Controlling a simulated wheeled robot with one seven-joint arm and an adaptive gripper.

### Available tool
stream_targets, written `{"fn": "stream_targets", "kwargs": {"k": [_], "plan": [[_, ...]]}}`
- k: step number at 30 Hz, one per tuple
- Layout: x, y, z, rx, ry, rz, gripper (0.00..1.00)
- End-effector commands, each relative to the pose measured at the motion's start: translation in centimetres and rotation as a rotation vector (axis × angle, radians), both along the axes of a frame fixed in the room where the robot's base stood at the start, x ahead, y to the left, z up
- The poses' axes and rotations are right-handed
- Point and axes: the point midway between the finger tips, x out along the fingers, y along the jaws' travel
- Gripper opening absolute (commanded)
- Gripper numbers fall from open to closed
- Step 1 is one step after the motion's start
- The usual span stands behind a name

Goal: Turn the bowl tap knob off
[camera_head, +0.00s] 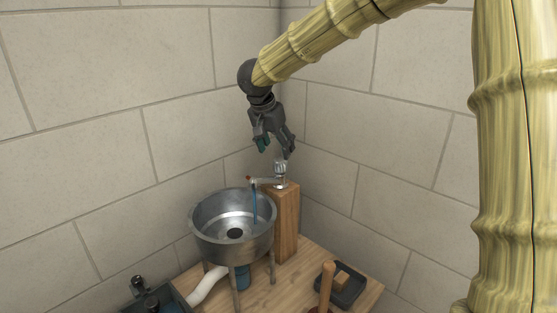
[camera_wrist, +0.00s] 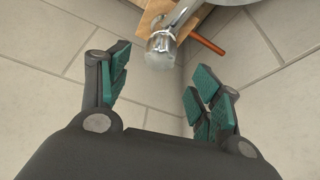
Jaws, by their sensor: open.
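The bowl tap knob (camera_head: 280,166) is a ribbed, clear or silvery cap on top of the tap, which stands on a wooden post (camera_head: 286,222). The tap's spout reaches left over the metal bowl (camera_head: 233,214), and a blue stream of water (camera_head: 255,204) falls from it into the bowl. My gripper (camera_head: 274,152) hangs just above the knob, pointing down, open and empty. In the wrist view the knob (camera_wrist: 161,47) lies beyond and between the open fingertips (camera_wrist: 160,75), apart from them.
Block walls meet in a corner close behind the tap. A wooden-handled tool (camera_head: 327,285) and a dark tray (camera_head: 343,284) are on the wooden base at the right. A white pipe (camera_head: 207,286) runs below the bowl. A dark fixture (camera_head: 148,297) stands at the lower left.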

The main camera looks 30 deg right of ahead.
Motion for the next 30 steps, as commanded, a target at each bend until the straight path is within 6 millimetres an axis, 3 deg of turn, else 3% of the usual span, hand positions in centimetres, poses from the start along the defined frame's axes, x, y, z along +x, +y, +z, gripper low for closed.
{"fn": "stream_targets", "kwargs": {"k": [12,26,30], "plan": [[1.3,-1.7,-5.5,-0.002,0.001,0.002,0.64],[1.5,-2.1,-6.5,-0.001,0.000,0.003,0.64],[1.5,-2.1,-6.5,-0.001,0.000,0.003,0.42]]}}
